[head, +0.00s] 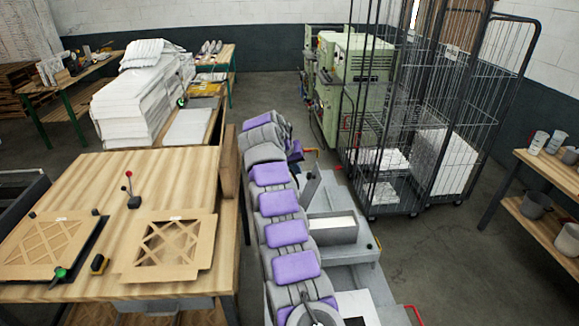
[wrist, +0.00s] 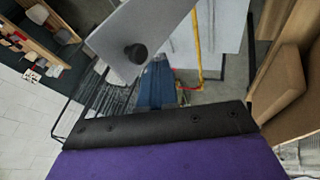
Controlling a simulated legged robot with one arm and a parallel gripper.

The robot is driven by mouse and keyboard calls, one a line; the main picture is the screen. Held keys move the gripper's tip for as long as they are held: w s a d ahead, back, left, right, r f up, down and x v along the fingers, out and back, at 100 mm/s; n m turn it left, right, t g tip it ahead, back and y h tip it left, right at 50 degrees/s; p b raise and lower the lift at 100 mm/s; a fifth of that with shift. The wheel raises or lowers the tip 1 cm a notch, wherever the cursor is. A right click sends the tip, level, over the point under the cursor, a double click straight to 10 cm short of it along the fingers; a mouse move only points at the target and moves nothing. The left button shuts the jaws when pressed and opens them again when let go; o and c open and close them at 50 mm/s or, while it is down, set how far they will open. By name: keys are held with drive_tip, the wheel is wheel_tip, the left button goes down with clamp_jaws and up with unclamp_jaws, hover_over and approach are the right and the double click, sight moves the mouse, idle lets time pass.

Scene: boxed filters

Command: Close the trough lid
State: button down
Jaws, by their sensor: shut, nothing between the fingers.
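The trough (head: 335,232) is a grey open box with white material inside, on the light grey machine right of my arm in the head view. Its lid (head: 311,187) appears as a grey panel standing up at the trough's far left end, so the trough is open. In the wrist view the lid (wrist: 165,28) is a tilted grey plate with a black round knob (wrist: 135,53). My gripper (head: 295,152) is shut and empty, just beyond the lid in the head view. Its dark blue end (wrist: 155,88) shows close to the lid in the wrist view; whether they touch is unclear.
A yellow rod (wrist: 197,45) stands close beside the lid. A wooden table (head: 95,185) with cardboard filter frames (head: 185,270) lies left of my arm. Wire cages (head: 420,120) stand behind right. The floor (head: 435,245) to the right is open.

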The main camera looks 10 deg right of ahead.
drive_tip(key=shift+d+f, duration=0.2)
drive_tip(key=shift+d, duration=0.35)
drive_tip(key=shift+d+f, duration=0.15)
drive_tip(key=shift+d, duration=0.4)
drive_tip(key=shift+a, duration=0.1)
